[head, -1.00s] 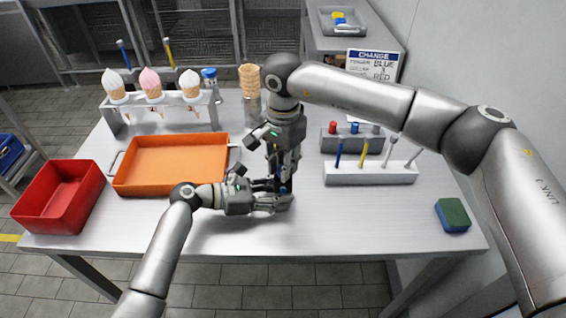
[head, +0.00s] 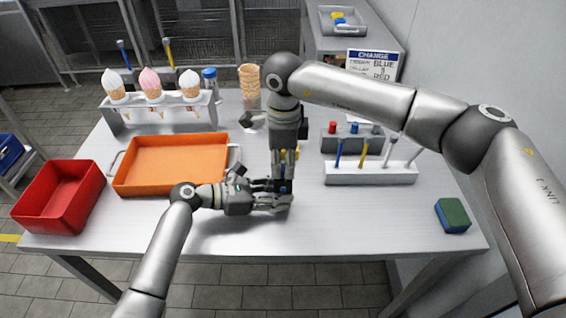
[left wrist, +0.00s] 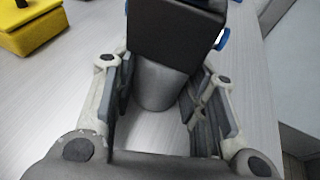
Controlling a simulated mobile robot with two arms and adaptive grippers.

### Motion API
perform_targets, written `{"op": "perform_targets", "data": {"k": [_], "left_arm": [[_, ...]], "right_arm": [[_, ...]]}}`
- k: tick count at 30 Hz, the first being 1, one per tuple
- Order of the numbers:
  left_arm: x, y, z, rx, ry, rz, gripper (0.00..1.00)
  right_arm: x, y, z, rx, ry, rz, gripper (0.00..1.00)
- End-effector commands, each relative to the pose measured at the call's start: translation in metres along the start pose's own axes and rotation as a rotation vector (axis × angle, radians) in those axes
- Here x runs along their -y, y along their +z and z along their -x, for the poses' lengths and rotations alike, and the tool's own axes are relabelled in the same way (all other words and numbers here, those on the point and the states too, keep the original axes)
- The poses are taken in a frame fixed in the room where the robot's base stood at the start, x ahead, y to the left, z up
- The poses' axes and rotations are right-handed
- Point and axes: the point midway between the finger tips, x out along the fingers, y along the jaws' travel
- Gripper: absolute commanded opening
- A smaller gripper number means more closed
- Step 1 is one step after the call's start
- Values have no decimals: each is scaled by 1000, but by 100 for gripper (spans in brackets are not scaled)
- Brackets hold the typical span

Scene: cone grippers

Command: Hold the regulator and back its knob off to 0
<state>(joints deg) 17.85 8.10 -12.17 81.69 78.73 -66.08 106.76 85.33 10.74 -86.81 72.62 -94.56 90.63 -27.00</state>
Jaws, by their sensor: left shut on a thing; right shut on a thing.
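The regulator (head: 283,188) is mostly hidden between my two grippers near the middle of the table. In the left wrist view it shows as a dark block (left wrist: 172,35) with blue parts at its sides and a grey round body (left wrist: 160,86) below. My left gripper (head: 284,201) comes in low from the left and is shut on the regulator; its fingers lie on both sides of the grey body. My right gripper (head: 284,177) points straight down from above and is shut on the regulator's top. The knob and its reading are hidden by the right gripper's fingers.
An orange tray (head: 170,188) lies to the left, a white holder with tools (head: 370,177) to the right. The front table is clear.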

Motion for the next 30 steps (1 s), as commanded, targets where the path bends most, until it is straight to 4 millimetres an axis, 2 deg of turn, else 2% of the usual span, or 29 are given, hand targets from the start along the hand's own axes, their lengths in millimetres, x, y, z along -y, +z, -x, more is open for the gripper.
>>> {"op": "perform_targets", "data": {"k": [30], "left_arm": [[-1, 0, 1, -1, 2, 1, 27]], "right_arm": [[0, 0, 0, 9, 2, -959, 0]]}}
